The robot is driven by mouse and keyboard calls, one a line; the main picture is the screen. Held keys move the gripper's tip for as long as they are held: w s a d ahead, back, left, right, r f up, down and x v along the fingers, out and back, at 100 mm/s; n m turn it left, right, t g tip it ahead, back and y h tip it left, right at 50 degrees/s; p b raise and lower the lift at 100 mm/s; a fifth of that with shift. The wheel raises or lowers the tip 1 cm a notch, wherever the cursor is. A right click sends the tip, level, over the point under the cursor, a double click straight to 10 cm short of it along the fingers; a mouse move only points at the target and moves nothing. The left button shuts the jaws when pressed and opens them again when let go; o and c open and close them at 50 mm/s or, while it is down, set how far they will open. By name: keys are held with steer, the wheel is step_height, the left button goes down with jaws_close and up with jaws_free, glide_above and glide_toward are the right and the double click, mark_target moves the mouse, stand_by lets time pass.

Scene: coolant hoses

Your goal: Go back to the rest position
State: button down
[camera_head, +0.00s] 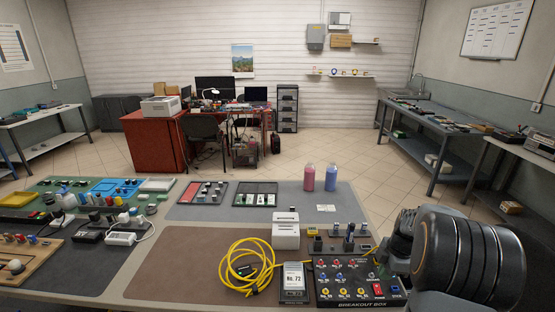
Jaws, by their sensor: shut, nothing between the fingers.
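My arm fills the right front of the head view as a large dark rounded link. My gripper (392,248) shows as a dark angular shape just left of that link, partly covered by it. It is shut and empty, over the right end of the workbench (150,285), beside the breakout box (345,282). Its fingertips are small and dark here, so their exact height above the bench cannot be told.
A yellow coiled cable (235,265), a meter (293,280), a white device (286,235), and red (309,178) and blue (331,179) bottles stand near the arm. Trays and tools crowd the left. Open tiled floor (330,155) lies beyond the bench.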

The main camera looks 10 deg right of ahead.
steer(key=shift+m, duration=0.9)
steer(key=shift+s+f+m, duration=0.25)
steer(key=shift+m, duration=0.85)
steer(key=s+a+r+m+t, duration=0.1)
steer(key=s+a+r+m, duration=0.3)
steer(key=a, duration=0.3)
steer(key=s+a+r+m+t+h, duration=0.1)
steer(key=s+a+r+m, duration=0.3)
steer(key=a, duration=0.3)
steer(key=s+a+r+m+t, duration=0.1)
steer(key=s+a+r+m, duration=0.2)
steer(key=a, duration=0.4)
steer(key=shift+s+r+m+t+h, duration=0.3)
steer(key=shift+s+r+m+h, duration=0.15)
steer(key=shift+m, duration=0.15)
steer(key=shift+d, duration=0.15)
